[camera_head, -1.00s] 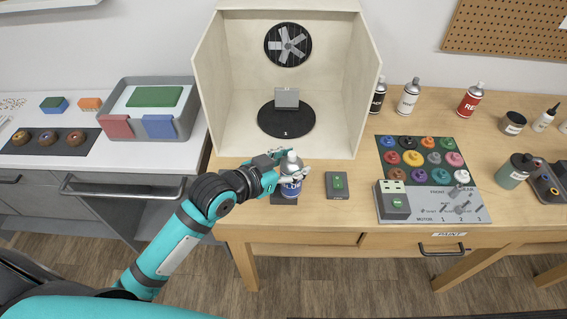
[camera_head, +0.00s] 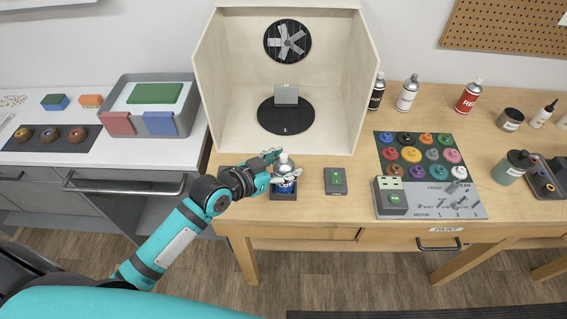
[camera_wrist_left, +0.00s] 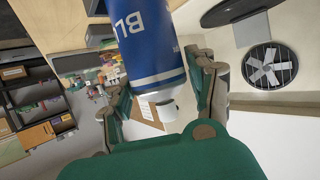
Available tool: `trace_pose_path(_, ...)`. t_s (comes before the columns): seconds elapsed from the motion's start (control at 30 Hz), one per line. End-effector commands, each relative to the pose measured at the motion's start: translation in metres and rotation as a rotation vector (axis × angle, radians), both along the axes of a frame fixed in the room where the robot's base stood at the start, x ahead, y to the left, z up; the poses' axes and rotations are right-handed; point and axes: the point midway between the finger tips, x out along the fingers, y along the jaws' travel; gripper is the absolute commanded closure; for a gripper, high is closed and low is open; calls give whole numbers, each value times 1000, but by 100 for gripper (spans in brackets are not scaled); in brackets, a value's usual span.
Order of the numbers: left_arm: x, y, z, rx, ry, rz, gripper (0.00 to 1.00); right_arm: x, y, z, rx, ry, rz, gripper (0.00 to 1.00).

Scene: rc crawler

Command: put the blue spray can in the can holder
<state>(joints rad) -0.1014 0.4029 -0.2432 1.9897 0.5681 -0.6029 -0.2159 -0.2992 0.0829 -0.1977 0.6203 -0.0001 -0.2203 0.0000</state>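The blue spray can (camera_head: 287,186) stands upright, with a white top and a blue label. It is at the dark can holder (camera_head: 284,196) on the front edge of the wooden table. The holder's front wall appears to hide the can's lower end. My left gripper (camera_head: 278,168) has its fingers on both sides of the can's upper part. My right gripper is not in view.
The open spray booth (camera_head: 213,110) with a dark turntable (camera_head: 286,122) stands behind the can. A small dark box with a green button (camera_head: 336,181) is just right of the holder. A paint panel (camera_head: 420,155) and more spray cans (camera_head: 469,97) are further right.

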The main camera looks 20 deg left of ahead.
Motion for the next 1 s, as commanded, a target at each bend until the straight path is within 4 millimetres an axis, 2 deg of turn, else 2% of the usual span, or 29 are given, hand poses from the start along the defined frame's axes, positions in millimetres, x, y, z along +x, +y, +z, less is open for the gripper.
trace_pose_path(0.1,0,0,0,0,0,0,28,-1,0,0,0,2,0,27)
trace_pose_path(0.4,0,0,5,-1,-2,0,28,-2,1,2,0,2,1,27)
trace_pose_path(0.47,-6,3,4,1,-1,1,28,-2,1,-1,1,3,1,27)
trace_pose_path(0.8,-62,34,28,5,2,0,28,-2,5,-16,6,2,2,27)
trace_pose_path(1.0,-88,48,42,2,1,1,28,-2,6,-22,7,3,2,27)
